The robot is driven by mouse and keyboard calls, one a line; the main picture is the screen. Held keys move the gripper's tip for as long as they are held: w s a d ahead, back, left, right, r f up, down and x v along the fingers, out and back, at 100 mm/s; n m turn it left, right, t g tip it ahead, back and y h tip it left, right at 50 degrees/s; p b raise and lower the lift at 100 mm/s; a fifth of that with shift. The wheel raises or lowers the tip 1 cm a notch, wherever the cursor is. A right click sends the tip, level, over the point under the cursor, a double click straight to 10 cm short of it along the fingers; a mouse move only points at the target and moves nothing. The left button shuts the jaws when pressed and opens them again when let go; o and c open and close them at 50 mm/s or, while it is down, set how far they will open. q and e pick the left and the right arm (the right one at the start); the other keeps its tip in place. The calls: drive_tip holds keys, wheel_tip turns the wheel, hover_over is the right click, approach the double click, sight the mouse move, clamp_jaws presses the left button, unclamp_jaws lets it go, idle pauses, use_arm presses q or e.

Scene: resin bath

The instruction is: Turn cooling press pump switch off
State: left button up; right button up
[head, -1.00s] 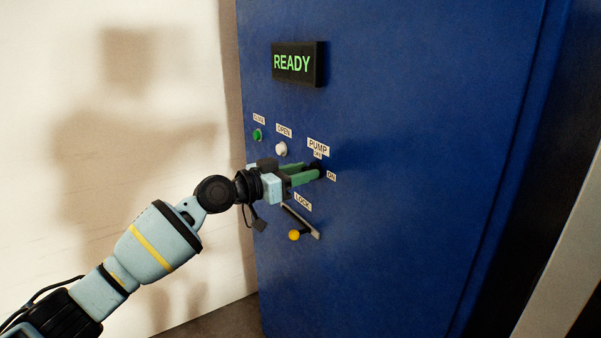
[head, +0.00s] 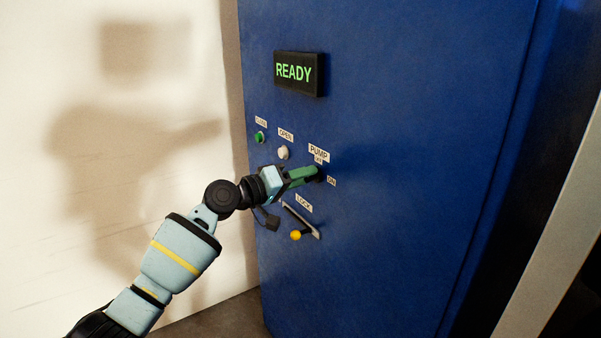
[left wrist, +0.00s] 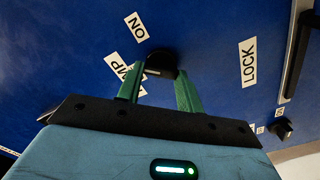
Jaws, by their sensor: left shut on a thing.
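The pump switch is a small dark knob (left wrist: 160,66) on the blue cabinet front, beside the PUMP label (head: 319,150) and the ON label (head: 332,181). In the head view my left gripper (head: 316,174) reaches it from the left and covers most of it. In the left wrist view the green fingers (left wrist: 159,78) stand on either side of the knob, closed on it. The wrist is rolled, so the labels look turned in that view. I cannot tell which way the knob points. My right gripper is not in view.
A lit READY display (head: 298,73) is above. A green button (head: 259,137) and a white button (head: 283,153) sit up and left of the switch. A pale wall (head: 90,200) stands left.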

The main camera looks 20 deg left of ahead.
use_arm(q)
drive_tip(key=n+p, duration=0.3)
drive_tip(key=n, duration=0.4)
drive_tip(key=shift+n, duration=0.4)
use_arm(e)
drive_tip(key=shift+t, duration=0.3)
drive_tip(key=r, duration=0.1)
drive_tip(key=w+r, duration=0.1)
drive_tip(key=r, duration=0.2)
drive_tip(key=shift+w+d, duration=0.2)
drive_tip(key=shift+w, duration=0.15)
use_arm(q)
drive_tip(key=shift+f, duration=0.1)
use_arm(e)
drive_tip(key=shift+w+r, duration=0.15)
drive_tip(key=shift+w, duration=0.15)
use_arm(q)
drive_tip(key=o, duration=1)
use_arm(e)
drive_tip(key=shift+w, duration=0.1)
use_arm(q)
drive_tip(key=shift+a, duration=0.1)
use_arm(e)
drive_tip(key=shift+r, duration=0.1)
